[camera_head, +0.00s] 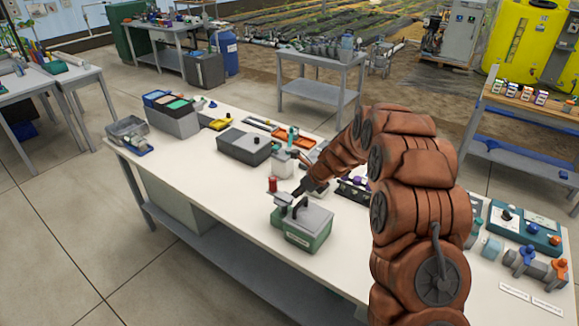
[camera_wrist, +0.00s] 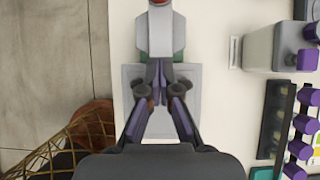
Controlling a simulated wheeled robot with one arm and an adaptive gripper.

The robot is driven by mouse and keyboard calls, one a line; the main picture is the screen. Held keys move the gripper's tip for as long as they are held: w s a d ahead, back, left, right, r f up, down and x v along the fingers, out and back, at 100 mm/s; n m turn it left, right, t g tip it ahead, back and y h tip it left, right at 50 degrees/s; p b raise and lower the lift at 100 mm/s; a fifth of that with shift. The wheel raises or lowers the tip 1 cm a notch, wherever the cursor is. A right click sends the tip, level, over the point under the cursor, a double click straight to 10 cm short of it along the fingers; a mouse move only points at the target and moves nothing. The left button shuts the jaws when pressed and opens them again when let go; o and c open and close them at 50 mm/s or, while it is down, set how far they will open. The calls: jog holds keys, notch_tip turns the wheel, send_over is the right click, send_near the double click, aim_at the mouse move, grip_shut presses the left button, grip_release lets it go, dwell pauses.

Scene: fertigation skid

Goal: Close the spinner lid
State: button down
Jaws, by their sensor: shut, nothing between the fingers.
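The spinner (camera_head: 304,238) appears to be the green box with a grey top on the near part of the white bench. A grey piece (camera_head: 283,199) with a red knob (camera_head: 273,184) rises at its left rear edge. In the wrist view, the grey top (camera_wrist: 133,80) lies under my fingers, and the grey piece (camera_wrist: 155,38) extends beyond the fingertips. My gripper (camera_wrist: 160,68) is shut and empty, with its tips close to that grey piece; I cannot tell whether they touch. My fingers cover part of the top, and I cannot tell how far the lid is open.
A dark grey box (camera_head: 244,147) and a white device (camera_head: 282,163) stand behind the spinner. In the wrist view, a grey block (camera_wrist: 262,46) and a dark rack with purple knobs (camera_wrist: 277,115) are on the right. The bench left of the spinner is clear.

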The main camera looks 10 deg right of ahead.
jog(key=r, duration=0.2)
jog(key=shift+s+d+r, duration=0.1)
jog(key=shift+d+r, duration=0.2)
jog(key=shift+r, duration=0.05)
jog(key=w+a+r+b, duration=0.3)
jog(key=w+a+r, duration=0.1)
jog(key=r, duration=0.4)
jog(key=s+r+n+g, duration=0.1)
jog(key=s+r+n, duration=0.3)
jog(key=s, duration=0.5)
jog(key=s+d+n+g+h, duration=0.2)
jog(key=s+n, duration=0.9)
jog(key=s, duration=1.2)
jog(key=s+d+n+g+h, duration=0.2)
jog(key=s+n, duration=0.9)
jog(key=s, duration=1.2)
jog(key=shift+d+f+n+g+h, duration=0.45)
jog(key=shift+d+g, duration=0.25)
jog(key=shift+d, duration=0.1)
